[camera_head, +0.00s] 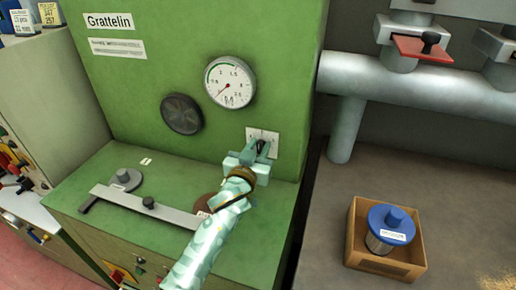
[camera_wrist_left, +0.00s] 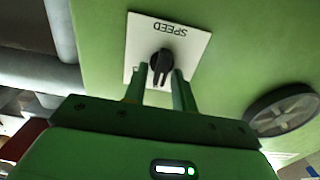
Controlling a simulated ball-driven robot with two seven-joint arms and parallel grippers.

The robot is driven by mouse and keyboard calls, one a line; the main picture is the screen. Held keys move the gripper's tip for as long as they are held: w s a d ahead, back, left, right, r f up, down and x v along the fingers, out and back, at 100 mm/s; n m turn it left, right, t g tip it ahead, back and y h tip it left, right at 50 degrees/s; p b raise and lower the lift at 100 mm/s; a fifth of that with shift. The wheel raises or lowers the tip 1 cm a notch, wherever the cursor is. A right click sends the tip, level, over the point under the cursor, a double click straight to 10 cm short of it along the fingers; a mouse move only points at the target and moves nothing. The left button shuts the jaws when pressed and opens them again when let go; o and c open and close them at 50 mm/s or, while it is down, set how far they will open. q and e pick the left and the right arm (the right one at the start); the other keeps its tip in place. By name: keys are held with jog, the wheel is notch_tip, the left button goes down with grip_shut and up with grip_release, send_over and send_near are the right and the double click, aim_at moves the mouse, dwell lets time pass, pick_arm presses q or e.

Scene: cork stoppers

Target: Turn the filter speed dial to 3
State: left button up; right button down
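The filter speed dial is a black knob (camera_wrist_left: 160,65) on a white square plate (camera_wrist_left: 188,42), marked SPEED, which reads upside down in the left wrist view. The plate (camera_head: 263,135) is on the front of the green machine in the head view, at the right below the gauge. My left gripper (camera_head: 257,155) is in front of the plate. In the left wrist view its two fingers (camera_wrist_left: 160,77) stand apart on either side of the knob, and I cannot tell whether they touch it. The scale marks are too small to read. My right gripper is out of view.
A round white gauge (camera_head: 230,82) and a dark round disc (camera_head: 181,114) are left of the plate. A grey bar (camera_head: 149,205) lies on the machine's ledge. A box (camera_head: 356,233) holding a blue-capped item (camera_head: 391,222) stands at the right. Grey pipes (camera_head: 420,85) run behind.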

pick_arm(q)
jog(key=shift+m, duration=0.3)
jog(key=shift+s+d+m+p, duration=0.15)
jog(key=shift+m+p, duration=0.25)
jog(key=shift+m, duration=0.6)
jog(key=m, duration=0.2)
jog(key=shift+d+m, duration=0.1)
jog(key=shift+m, duration=0.3)
jog(key=shift+d+f+m+p, duration=0.1)
jog(key=shift+f+m+p, duration=0.1)
jog(key=shift+m, duration=1.4)
jog(key=shift+d+f+m+p, duration=0.1)
jog(key=shift+f+m+p, duration=0.05)
jog(key=shift+m, duration=1.45)
jog(key=o, duration=0.7)
